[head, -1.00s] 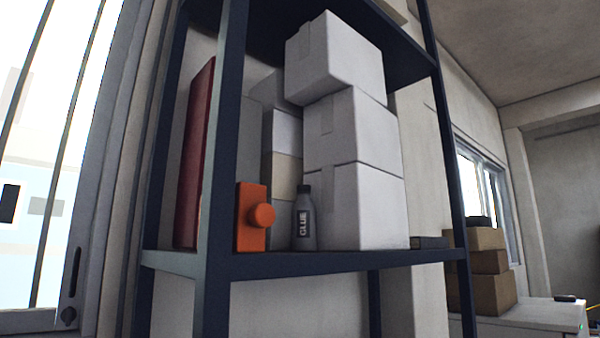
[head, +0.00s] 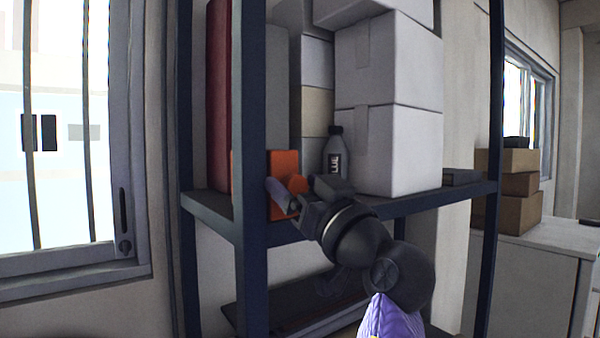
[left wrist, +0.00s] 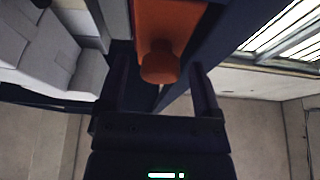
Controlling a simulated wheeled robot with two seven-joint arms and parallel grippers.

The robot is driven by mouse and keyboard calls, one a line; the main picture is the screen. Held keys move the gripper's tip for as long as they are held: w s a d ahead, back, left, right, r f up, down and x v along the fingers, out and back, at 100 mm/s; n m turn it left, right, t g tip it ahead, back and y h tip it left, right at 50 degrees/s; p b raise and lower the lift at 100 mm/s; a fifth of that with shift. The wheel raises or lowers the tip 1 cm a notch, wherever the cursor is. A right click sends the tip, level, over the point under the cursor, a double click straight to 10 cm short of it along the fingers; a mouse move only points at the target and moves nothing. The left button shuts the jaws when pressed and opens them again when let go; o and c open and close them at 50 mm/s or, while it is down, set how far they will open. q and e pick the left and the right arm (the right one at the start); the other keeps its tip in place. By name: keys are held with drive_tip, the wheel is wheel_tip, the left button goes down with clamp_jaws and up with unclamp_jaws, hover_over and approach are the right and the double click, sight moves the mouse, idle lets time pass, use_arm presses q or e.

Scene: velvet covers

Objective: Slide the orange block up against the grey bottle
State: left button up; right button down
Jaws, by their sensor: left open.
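The orange block (head: 285,163) stands upright on the shelf near the dark left front post, with a round orange knob (head: 297,184) facing me. The grey bottle (head: 335,160) stands to its right with a visible gap between them; its lower part is hidden by my gripper. My left gripper (head: 305,190) is open in front of the block, one finger on each side of the knob. In the left wrist view, the block (left wrist: 168,20) and knob (left wrist: 160,66) show between the open fingers (left wrist: 160,75). I cannot tell whether they touch. My right gripper is out of view.
White boxes (head: 390,150) are stacked right beside and behind the bottle. A red panel (head: 218,100) stands left of the block, behind the post (head: 250,130). A small dark flat item (head: 461,177) lies at the shelf's right end. The shelf edge (head: 440,197) runs along the front.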

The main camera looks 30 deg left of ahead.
use_arm(q)
clamp_jaws()
idle(0.3)
